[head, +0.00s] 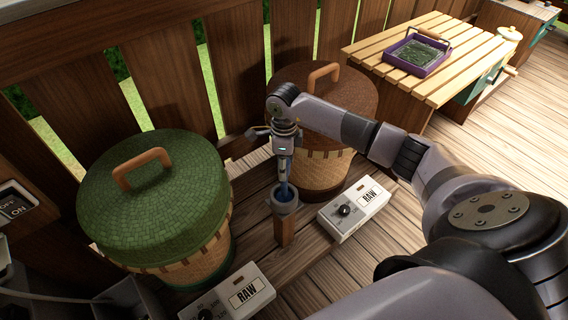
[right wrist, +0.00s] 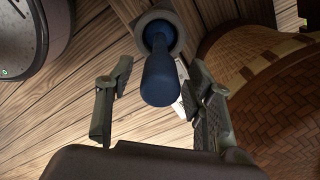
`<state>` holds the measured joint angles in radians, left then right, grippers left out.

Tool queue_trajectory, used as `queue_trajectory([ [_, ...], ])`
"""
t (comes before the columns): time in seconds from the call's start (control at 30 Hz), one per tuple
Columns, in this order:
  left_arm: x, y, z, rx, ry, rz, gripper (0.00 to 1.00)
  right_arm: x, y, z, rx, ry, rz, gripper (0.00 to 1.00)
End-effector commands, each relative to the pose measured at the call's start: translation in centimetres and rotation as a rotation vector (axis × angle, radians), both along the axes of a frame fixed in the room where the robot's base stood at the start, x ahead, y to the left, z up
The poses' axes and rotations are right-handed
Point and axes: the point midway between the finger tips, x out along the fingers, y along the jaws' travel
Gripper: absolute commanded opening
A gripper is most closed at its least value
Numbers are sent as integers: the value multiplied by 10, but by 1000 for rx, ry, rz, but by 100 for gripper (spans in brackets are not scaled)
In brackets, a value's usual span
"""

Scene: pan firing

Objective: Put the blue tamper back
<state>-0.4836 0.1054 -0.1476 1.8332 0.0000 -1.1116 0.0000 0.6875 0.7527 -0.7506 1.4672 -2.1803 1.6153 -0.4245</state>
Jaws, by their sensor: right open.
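The blue tamper (head: 286,190) stands upright in a grey ring holder (head: 285,208) on top of a short wooden post. My right gripper (head: 281,152) points down right above it. In the right wrist view the tamper's blue handle (right wrist: 161,75) sticks out of the grey holder (right wrist: 154,22) toward me. The two fingers of the right gripper (right wrist: 160,92) are apart on either side of the handle, with gaps showing. The tamper's lower end is hidden inside the holder. My left gripper is not in view.
A green-lidded basket (head: 165,200) stands left of the post and a brown-lidded basket (head: 330,100) behind it. White RAW boxes stand to the right (head: 356,208) and front left (head: 230,296). A slatted table (head: 440,55) holds a purple tray (head: 418,55).

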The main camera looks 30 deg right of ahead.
Motion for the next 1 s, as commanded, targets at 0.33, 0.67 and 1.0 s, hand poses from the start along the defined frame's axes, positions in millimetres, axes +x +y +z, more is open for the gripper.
queue_trajectory([
  [0.33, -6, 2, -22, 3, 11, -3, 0, -1, -4, 68, -1, -6, 1, 48],
  [0.67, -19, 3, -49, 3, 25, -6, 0, -2, -3, 143, 0, -4, 2, 48],
  [1.0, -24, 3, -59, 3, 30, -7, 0, -3, -4, 173, 0, 0, 0, 48],
])
